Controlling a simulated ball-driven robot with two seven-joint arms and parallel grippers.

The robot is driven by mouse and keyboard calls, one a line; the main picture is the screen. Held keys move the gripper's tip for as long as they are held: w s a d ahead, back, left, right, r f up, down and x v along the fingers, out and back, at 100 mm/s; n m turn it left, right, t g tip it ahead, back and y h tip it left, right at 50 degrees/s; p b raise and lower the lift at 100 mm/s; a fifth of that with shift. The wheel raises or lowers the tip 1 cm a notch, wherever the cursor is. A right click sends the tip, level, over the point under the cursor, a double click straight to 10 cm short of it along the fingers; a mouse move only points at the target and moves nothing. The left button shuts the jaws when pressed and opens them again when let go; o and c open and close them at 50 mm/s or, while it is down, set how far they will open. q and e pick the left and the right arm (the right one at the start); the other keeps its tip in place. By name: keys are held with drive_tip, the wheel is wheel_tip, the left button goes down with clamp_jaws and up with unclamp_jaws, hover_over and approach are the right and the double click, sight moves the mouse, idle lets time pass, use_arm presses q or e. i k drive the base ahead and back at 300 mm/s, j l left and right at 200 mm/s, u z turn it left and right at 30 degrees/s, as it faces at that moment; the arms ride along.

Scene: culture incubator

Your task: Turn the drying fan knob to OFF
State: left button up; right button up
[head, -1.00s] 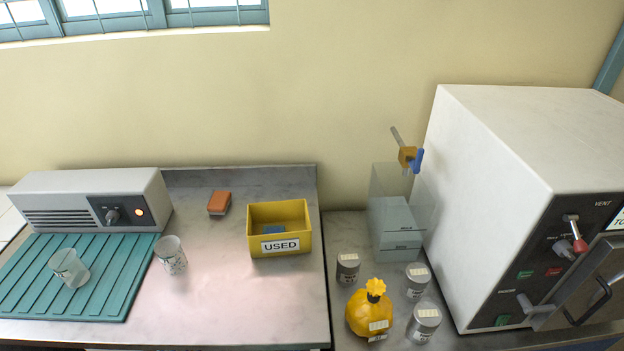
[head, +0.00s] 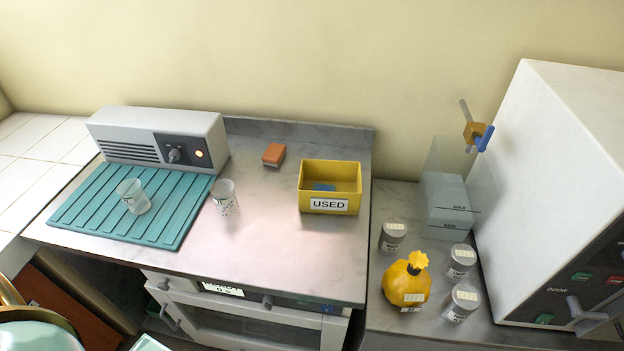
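The drying fan (head: 125,133) is a white box with a slotted grille, standing at the back left of the metal counter. Its knob (head: 175,155) is grey and sits on a dark panel on the right of the front face. An orange lamp (head: 199,154) glows beside the knob. The knob's markings are too small to read. Neither of my grippers shows in the head view.
A teal ribbed mat (head: 160,228) in front of the fan bears a clear beaker (head: 133,196). A speckled cup (head: 224,197) stands just right of the mat. An orange sponge (head: 274,154), a yellow USED bin (head: 330,187) and a white incubator (head: 550,190) are further right.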

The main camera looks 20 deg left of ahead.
sight(174, 155)
drive_tip(key=j+u, duration=0.1)
drive_tip(key=u, duration=1.9)
